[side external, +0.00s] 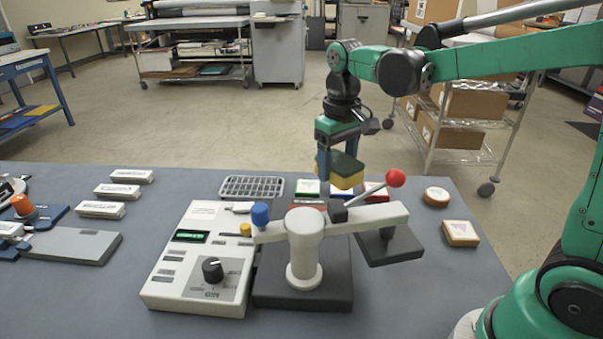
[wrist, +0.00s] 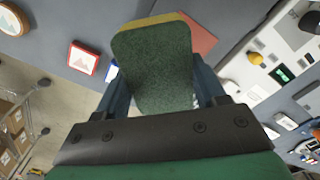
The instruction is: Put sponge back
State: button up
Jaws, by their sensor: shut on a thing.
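The sponge (side external: 345,168), dark green on one side and yellow on the other, is held in the air above the far right part of the table. My gripper (side external: 338,165) is shut on it, with blue fingers on both sides. In the wrist view the sponge (wrist: 153,65) shows its green face between the fingers of my gripper (wrist: 155,90), with a yellow edge at the top. A grey wire rack (side external: 252,187) lies flat and looks empty on the table, left of the sponge. Whether it is the sponge's place cannot be told.
A press with a red-knobbed lever (side external: 395,178) stands in front of the sponge. A white control box (side external: 200,260) is left of it. Small coloured pads (side external: 307,187) lie below the sponge. Two wooden badges (side external: 460,233) lie at the right.

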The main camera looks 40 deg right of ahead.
jog(key=s+d+r+m, duration=0.6)
jog(key=s+d+m, duration=0.15)
jog(key=d, duration=0.35)
jog(key=shift+m, duration=0.45)
jog(key=f, duration=1)
jog(key=w+f, duration=0.1)
jog(key=f, duration=0.3)
jog(key=shift+d+f, duration=0.25)
jog(key=shift+f, duration=0.15)
jog(key=shift+s+f, duration=0.1)
jog(key=shift+f, duration=2.15)
jog(key=shift+f, duration=0.15)
jog(key=o, duration=1.2)
notch_tip(320, 180, up, 12)
jog(key=shift+a+r, duration=0.1)
jog(key=shift+r, duration=0.1)
